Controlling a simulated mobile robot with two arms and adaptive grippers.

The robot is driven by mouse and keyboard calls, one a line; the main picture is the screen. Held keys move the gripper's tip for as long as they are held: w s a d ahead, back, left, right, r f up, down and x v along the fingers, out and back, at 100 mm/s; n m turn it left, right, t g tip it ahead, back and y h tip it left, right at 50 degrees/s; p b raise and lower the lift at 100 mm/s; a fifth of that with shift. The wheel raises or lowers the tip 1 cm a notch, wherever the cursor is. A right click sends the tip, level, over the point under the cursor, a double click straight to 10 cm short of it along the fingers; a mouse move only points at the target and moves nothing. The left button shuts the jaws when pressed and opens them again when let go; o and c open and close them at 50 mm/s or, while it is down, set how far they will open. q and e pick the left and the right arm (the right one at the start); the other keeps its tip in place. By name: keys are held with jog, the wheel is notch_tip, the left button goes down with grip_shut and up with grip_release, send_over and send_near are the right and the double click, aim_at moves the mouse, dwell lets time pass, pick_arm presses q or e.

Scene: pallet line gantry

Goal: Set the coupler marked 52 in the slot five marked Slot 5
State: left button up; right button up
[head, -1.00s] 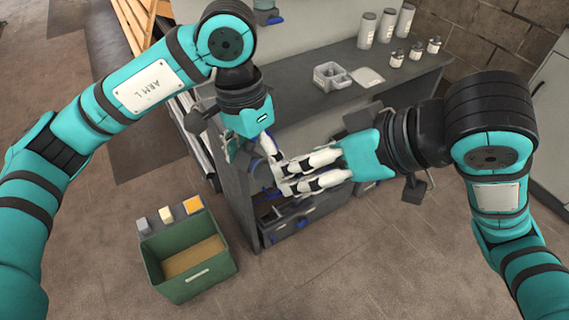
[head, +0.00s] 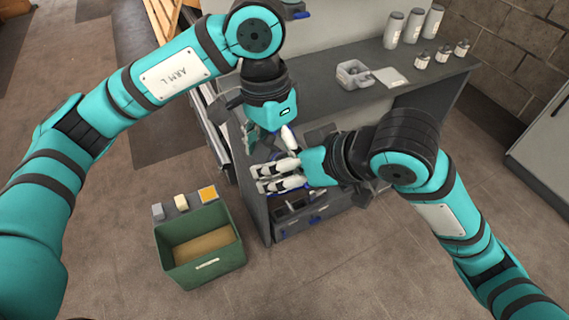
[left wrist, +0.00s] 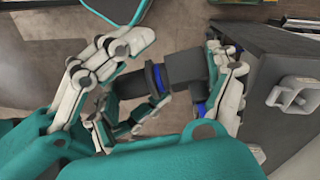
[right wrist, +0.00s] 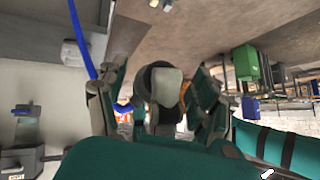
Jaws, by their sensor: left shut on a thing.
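A dark grey coupler with blue bands (left wrist: 187,70) is held in my left gripper (head: 288,138). Its number cannot be read. In the left wrist view a dark round end points left and a grey body lies against the finger at right. My right gripper (head: 265,177) is open, its fingers spread just beside the left one. In the right wrist view its fingers stand on both sides of the coupler's round end (right wrist: 165,88), with small gaps. The grippers hide the coupler in the head view. I cannot make out a Slot 5 mark.
A dark grey bench (head: 440,72) carries a small grey tray (head: 353,76), bottles and jars along its back. Drawers with blue handles (head: 315,221) lie below the grippers.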

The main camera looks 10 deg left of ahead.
jog(key=shift+s, duration=0.1)
jog(key=c, duration=1.1)
pick_arm(q)
jog(key=o, duration=1)
pick_arm(e)
jog(key=shift+r, duration=0.1)
grip_shut()
pick_arm(q)
jog(key=shift+r, duration=0.1)
